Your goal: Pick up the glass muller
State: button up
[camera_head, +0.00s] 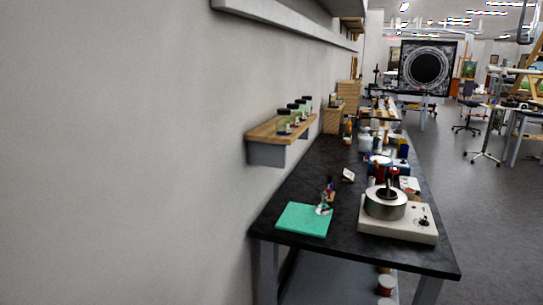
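A small clear object that looks like the glass muller (323,209) stands at the right edge of a green mat (298,219). The mat lies at the near left corner of a dark workbench (265,222). The muller is small in view, and its exact shape is hard to tell. A small dark and reddish item (330,190) stands just behind it and partly overlaps it. My gripper is not in view.
A white hot plate (398,229) with a metal pot (385,203) stands to the right of the mat. A wooden shelf (270,133) with jars hangs on the left wall. Several bottles and boxes crowd the bench farther back. Grey floor (480,210) is open on the right.

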aim_at(322, 209)
jog(key=k, duration=0.15)
jog(key=i+l+z, duration=0.1)
jog(key=i, duration=1.8)
